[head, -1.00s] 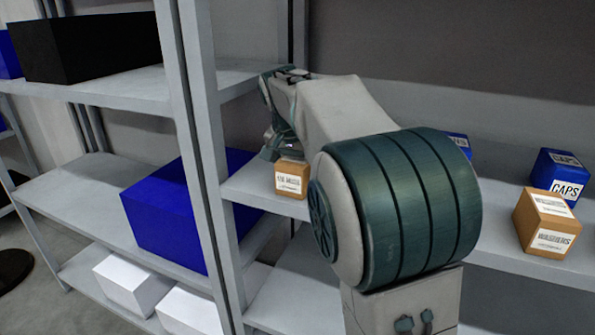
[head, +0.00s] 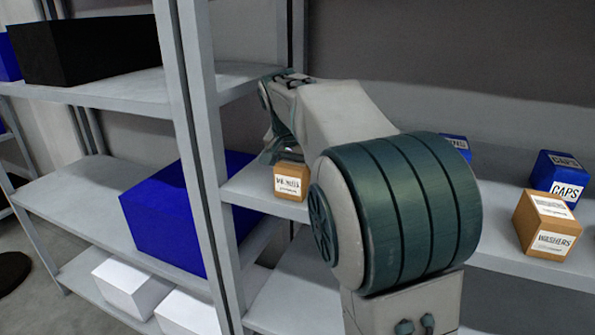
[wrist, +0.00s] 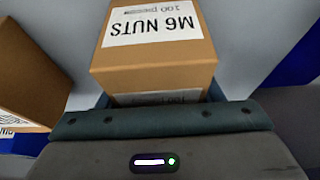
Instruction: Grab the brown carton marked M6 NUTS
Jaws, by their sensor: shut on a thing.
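The brown carton marked M6 NUTS (head: 290,183) is at the left end of the middle shelf, near the upright, with its white label facing me. In the wrist view the carton (wrist: 155,62) fills the upper middle, its label upside down. My gripper (head: 283,155) comes down on the carton from above and behind. In the wrist view my gripper (wrist: 160,98) is shut on the carton, with bits of the fingers showing at its two sides. Whether the carton's base touches the shelf cannot be told.
A brown carton marked WASHERS (head: 545,222) and a blue CAPS box (head: 560,180) stand on the shelf (head: 505,235) at right. Another blue box (head: 456,143) is partly behind my arm. In the wrist view a brown carton (wrist: 28,70) is close at left. The upright (head: 205,150) is near the carton.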

